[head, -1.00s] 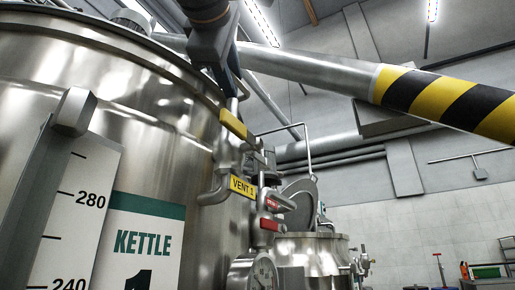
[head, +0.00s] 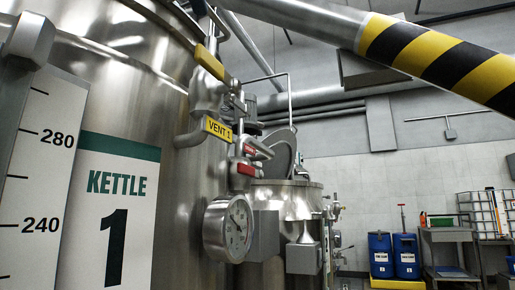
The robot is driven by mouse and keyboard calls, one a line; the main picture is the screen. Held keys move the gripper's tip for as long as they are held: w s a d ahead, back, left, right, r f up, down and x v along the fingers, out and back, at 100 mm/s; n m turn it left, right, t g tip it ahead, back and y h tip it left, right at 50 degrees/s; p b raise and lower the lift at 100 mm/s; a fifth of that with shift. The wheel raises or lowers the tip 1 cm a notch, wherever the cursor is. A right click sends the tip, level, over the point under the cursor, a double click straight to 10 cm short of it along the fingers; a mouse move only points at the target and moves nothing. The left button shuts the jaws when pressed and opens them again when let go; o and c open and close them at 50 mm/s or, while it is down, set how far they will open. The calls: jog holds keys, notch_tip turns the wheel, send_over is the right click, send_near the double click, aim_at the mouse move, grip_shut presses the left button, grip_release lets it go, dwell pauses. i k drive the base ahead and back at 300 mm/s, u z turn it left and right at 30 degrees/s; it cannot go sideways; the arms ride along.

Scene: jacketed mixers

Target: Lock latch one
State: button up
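Kettle 1 (head: 165,95), a large shiny steel vessel, fills the left of the head view. A white sign (head: 112,215) on it reads KETTLE 1. On its right side are a yellow-handled valve (head: 211,63), a yellow VENT 1 tag (head: 217,129) and a red-handled fitting (head: 245,169). A round pressure gauge (head: 228,228) sits below them. I cannot pick out which part is latch one; no label with that name shows. The kettle's top is mostly cut off by the frame. My gripper is not in view.
A second steel kettle (head: 291,200) with a raised round lid (head: 282,150) stands behind. A black-and-yellow striped pipe (head: 440,57) crosses the upper right. Blue drums (head: 381,255), a grey bench (head: 447,236) and a white caged tank (head: 480,212) stand at the back right.

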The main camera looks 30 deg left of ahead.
aim_at(246, 111)
jog(key=u, duration=0.05)
jog(key=k, duration=0.85)
jog(key=z, duration=0.05)
